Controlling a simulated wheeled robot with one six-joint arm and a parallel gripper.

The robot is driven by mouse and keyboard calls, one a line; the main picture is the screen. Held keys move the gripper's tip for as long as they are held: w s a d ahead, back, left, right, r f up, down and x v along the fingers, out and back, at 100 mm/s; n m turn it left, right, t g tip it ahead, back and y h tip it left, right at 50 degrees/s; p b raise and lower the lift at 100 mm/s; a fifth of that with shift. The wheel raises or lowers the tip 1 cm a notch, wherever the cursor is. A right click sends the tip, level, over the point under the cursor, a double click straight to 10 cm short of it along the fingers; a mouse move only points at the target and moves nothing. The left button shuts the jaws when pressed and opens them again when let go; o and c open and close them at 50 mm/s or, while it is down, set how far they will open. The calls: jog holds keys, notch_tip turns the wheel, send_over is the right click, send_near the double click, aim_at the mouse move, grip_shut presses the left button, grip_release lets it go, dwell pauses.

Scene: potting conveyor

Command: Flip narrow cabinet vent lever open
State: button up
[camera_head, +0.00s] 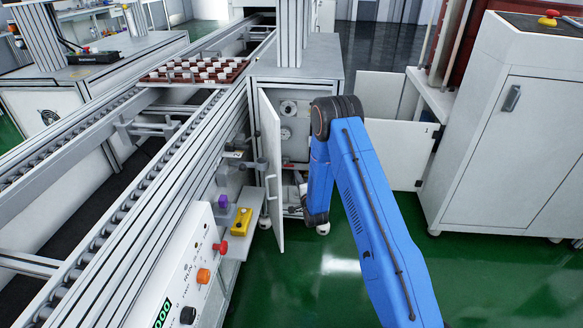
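The narrow cabinet (326,67) stands under the column at the end of the conveyor. Its narrow door (272,165) is swung open toward me. Inside are round grey fittings (287,109) and a small red part (290,166). I cannot tell whether the red part is the vent lever. My blue arm bends down in front of the opening and covers its right side. The arm's lower end is at the cabinet's lower part. My gripper's fingers cannot be made out there, nor whether they touch anything.
A control panel (176,275) with red, orange and black knobs is at the lower left. A small shelf (236,243) holds a yellow block (241,221) beside the conveyor rail. A white cabinet (512,150) stands at right. Green floor (480,285) is clear at lower right.

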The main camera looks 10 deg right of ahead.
aim_at(292, 166)
jog(key=w, duration=0.7)
jog(key=w+a, duration=0.1)
jog(key=w, duration=0.3)
jog(key=shift+w+f, duration=0.25)
jog(key=shift+w, duration=0.1)
